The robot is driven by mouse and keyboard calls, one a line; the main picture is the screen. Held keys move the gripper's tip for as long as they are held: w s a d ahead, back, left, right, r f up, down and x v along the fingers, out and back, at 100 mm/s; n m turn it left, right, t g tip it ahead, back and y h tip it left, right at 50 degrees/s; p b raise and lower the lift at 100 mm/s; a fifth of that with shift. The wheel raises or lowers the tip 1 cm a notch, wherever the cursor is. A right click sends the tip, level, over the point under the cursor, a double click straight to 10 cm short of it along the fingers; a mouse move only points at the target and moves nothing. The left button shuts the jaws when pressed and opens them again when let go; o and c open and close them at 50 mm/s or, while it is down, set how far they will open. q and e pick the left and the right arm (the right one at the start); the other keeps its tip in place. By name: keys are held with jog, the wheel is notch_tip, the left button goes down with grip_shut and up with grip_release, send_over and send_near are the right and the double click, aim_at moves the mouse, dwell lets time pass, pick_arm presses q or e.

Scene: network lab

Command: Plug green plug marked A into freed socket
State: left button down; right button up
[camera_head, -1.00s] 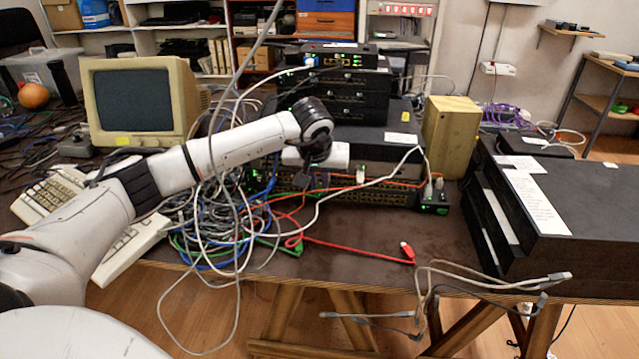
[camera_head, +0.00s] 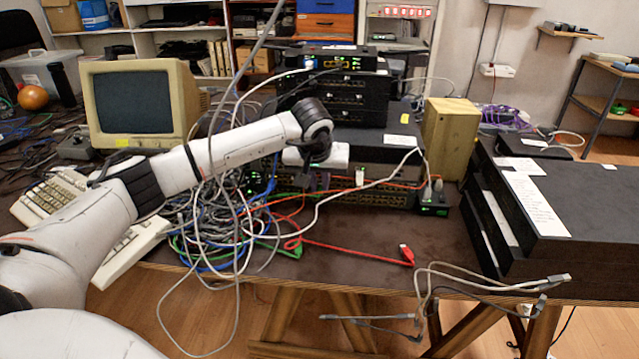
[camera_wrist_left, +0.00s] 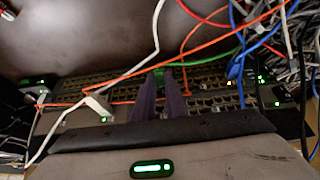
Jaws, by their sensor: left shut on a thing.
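My left gripper (camera_head: 318,183) reaches in front of the port panel of the rack switch (camera_head: 375,192). In the left wrist view its two dark fingers (camera_wrist_left: 163,84) are shut at the end of a green cable (camera_wrist_left: 215,58). The green plug (camera_wrist_left: 162,70) between the fingertips shows only as a small patch, and its mark A cannot be read. The fingertips are close to the port rows (camera_wrist_left: 205,82); I cannot tell whether the plug touches a socket. The freed socket cannot be singled out. My right gripper is not in view.
Another green plug (camera_head: 293,251) and a red plug (camera_head: 407,254) lie on the table. A cable tangle (camera_head: 215,235) is left of the switch. White and orange cables cross the panel. Loose grey cables (camera_head: 440,270) hang over the front edge. Black cases (camera_head: 575,265) stand at right.

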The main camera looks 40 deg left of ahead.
pick_arm(q)
jog(key=shift+w+a, duration=0.2)
jog(key=shift+w, duration=0.1)
jog(key=c, duration=1.7)
grip_release()
jog(key=v, duration=1)
jog(key=shift+s+d+r, duration=0.1)
jog(key=shift+r, duration=0.05)
